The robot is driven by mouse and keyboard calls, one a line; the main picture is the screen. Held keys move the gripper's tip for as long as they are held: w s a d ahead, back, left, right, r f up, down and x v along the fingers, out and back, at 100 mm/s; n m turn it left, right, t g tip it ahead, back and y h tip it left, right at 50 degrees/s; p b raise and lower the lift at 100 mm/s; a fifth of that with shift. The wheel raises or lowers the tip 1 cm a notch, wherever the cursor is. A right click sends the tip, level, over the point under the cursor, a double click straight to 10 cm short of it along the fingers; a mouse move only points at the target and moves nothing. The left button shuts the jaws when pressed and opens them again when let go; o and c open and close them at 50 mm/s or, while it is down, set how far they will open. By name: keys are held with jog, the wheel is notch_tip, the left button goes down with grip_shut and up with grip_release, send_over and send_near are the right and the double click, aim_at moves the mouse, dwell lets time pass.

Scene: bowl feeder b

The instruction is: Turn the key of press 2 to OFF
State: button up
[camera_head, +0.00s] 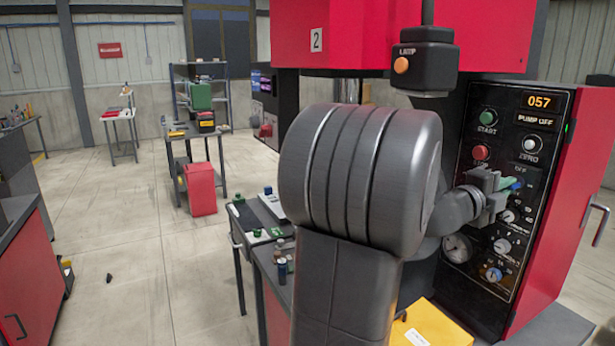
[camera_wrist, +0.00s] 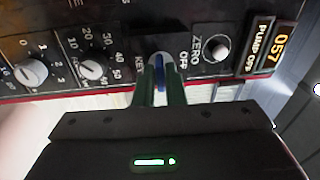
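The key of press 2 is a blue key (camera_wrist: 159,68) in a pale round lock on the black control panel (camera_wrist: 118,22). In the wrist view it lies between the words KEY and OFF. My gripper (camera_wrist: 161,82) has its two green fingers on either side of the key, with a narrow gap between them; I see no clear contact. In the head view my gripper (camera_head: 512,184) is at the panel of press 2, and its fingertips hide most of the lock. The number plate 2 (camera_head: 316,40) is on the red press.
A white ZERO button (camera_head: 531,144), green START button (camera_head: 488,117) and red button (camera_head: 480,152) are close above my gripper. Knobs (camera_wrist: 94,69) and gauges sit below it. The lamp box (camera_head: 426,66) hangs above my arm. A yellow box (camera_head: 424,325) is below.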

grip_shut()
jog(key=shift+p, duration=0.35)
jog(key=shift+n+p, duration=2.05)
jog(key=shift+n, duration=0.45)
